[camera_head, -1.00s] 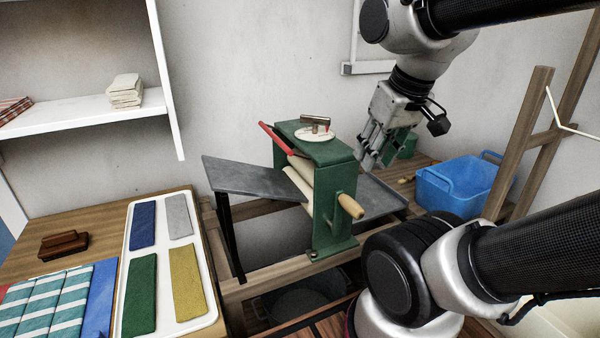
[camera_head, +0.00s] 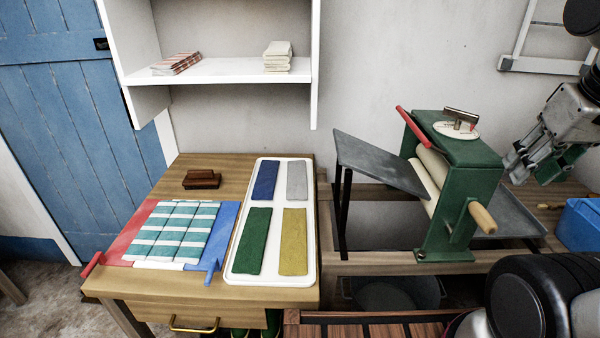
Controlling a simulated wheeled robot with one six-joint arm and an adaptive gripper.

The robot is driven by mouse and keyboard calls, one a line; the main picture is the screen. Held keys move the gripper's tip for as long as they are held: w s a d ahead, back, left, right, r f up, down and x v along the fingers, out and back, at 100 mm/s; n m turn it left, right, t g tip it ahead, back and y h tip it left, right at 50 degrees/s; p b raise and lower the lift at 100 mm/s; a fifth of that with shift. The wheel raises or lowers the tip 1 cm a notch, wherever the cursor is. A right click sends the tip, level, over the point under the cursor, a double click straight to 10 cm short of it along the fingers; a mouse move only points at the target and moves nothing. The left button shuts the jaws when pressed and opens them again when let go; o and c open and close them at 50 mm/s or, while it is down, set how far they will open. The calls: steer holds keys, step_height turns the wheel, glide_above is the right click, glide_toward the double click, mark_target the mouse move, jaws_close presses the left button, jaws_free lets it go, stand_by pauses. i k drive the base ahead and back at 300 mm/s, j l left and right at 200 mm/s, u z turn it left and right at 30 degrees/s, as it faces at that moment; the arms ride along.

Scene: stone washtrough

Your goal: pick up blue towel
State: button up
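The blue towel (camera_head: 265,181) is a narrow, flat, folded dark-blue cloth. It lies in the back left place of a white tray (camera_head: 232,270) on the wooden table. A grey towel (camera_head: 297,181) lies to its right, a green towel (camera_head: 253,241) in front of it, and a yellow towel (camera_head: 293,241) diagonally in front. My gripper (camera_head: 527,160) is at the far right, above the bench beyond the wringer and far from the blue towel. Its fingers point down and left. A green thing shows close by the fingers; I cannot tell whether they are spread or closed.
A green wringer (camera_head: 462,190) with a crank and a sloping grey board (camera_head: 380,165) stands between gripper and tray. A teal striped cloth (camera_head: 172,233) and a brown brush (camera_head: 201,179) lie left of the tray. A white shelf (camera_head: 215,72) hangs above. A blue tub (camera_head: 580,225) is at right.

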mark_target(265, 179)
steer(key=k+j, duration=0.25)
steer(key=j, duration=0.2)
steer(key=k+j+z, duration=0.1)
steer(key=j, duration=0.3)
steer(key=k+j, duration=0.35)
steer(key=i+j+z, duration=0.1)
steer(key=j, duration=0.5)
steer(key=j+z, duration=0.15)
steer(key=j, duration=0.45)
steer(key=i+j, duration=0.3)
steer(key=i+z, duration=0.05)
steer(key=i, duration=0.05)
